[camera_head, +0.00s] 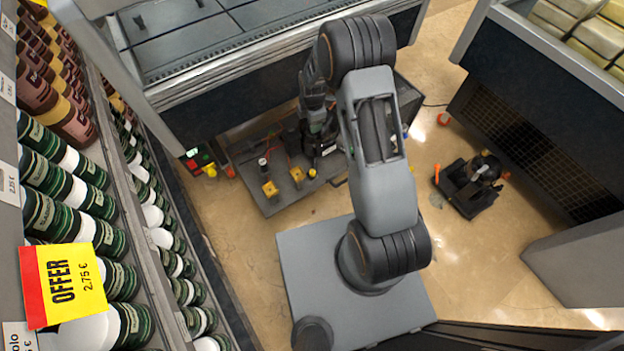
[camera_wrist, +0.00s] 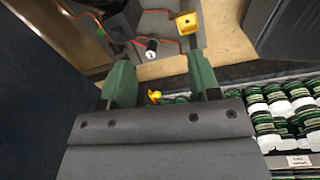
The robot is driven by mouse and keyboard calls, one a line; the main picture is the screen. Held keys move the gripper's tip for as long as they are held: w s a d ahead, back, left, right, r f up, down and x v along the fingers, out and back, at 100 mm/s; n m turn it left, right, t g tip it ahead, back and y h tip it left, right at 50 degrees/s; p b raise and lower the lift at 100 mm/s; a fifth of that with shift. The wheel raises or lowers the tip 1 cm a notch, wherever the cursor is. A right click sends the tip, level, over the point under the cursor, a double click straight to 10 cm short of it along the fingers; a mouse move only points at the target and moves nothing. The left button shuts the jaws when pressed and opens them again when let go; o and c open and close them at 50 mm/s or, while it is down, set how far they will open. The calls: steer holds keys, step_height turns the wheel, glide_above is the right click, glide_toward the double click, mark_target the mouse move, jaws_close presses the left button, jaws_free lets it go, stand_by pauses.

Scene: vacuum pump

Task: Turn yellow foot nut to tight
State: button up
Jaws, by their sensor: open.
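A grey pump base plate (camera_head: 285,197) lies on the floor in the head view. It bears yellow parts: a block (camera_head: 270,189) near its left front, another block (camera_head: 297,174) and a small round yellow piece (camera_head: 312,173). I cannot tell for sure which is the foot nut. The wrist view shows a yellow block (camera_wrist: 187,22) near the right fingertip and a black post with a white top (camera_wrist: 151,46) between the finger lines. My gripper (camera_wrist: 156,52) is open with green fingers and holds nothing. In the head view it is over the plate's back, partly hidden by my arm.
A freezer cabinet (camera_head: 200,45) stands behind the plate. Shelves of jars (camera_head: 70,200) line the left. A black device (camera_head: 470,185) sits on the floor at right. Red, green and yellow items (camera_head: 203,162) lie by the shelf foot. Floor between plate and device is mostly clear.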

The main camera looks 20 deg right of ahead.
mark_target(313, 172)
steer(key=f+n+b, duration=0.2)
steer(key=f+b, duration=0.1)
steer(key=f, duration=0.8)
steer(key=f+n+b, duration=0.2)
steer(key=f+b, duration=0.1)
steer(key=f, duration=0.9)
steer(key=f+n+b, duration=0.2)
steer(key=f+b, duration=0.1)
steer(key=f, duration=0.9)
steer(key=shift+s+f+g, duration=0.1)
steer(key=shift+s+g, duration=0.25)
steer(key=shift+g, duration=0.05)
steer(key=shift+c, duration=0.3)
steer(key=c, duration=0.9)
steer(key=shift+o, duration=0.2)
